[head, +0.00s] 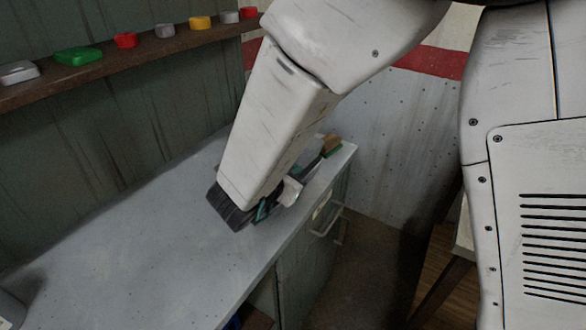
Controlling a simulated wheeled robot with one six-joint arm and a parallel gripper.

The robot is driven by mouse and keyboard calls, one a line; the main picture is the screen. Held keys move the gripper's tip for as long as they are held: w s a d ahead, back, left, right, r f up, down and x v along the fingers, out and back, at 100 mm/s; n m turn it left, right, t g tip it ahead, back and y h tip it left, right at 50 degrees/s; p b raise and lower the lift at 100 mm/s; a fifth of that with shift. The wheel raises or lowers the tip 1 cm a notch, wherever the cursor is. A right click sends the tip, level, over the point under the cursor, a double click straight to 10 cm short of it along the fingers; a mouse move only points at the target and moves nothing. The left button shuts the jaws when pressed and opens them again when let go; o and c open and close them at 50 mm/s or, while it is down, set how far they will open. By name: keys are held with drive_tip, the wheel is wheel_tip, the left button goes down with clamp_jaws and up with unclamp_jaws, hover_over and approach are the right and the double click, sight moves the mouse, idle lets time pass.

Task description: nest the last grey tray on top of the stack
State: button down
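My arm reaches down over the grey worktop (150,265), and its last link hides most of my gripper (266,208). Only dark and teal parts show at its end, close above the worktop. A small pale grey piece (290,192) shows beside the gripper; I cannot tell whether it is a tray or whether it is held. No stack of trays can be made out clearly. Part of a pale grey object (10,312) shows at the worktop's lower left, cut off by the picture edge.
A brown wall shelf (100,66) holds a green block (78,56), a red block (125,40), a yellow block (200,22) and several grey ones. A brown and green object (331,147) lies at the worktop's far right end. The worktop's left half is mostly clear.

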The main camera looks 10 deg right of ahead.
drive_tip(key=shift+f, duration=1.45)
drive_tip(key=c, duration=1.6)
unclamp_jaws()
drive_tip(key=shift+c, duration=0.7)
drive_tip(key=s+a+r, duration=0.2)
drive_tip(key=s+r, duration=0.2)
drive_tip(key=r, duration=0.4)
drive_tip(key=shift+a+r, duration=0.3)
drive_tip(key=shift+r, duration=0.1)
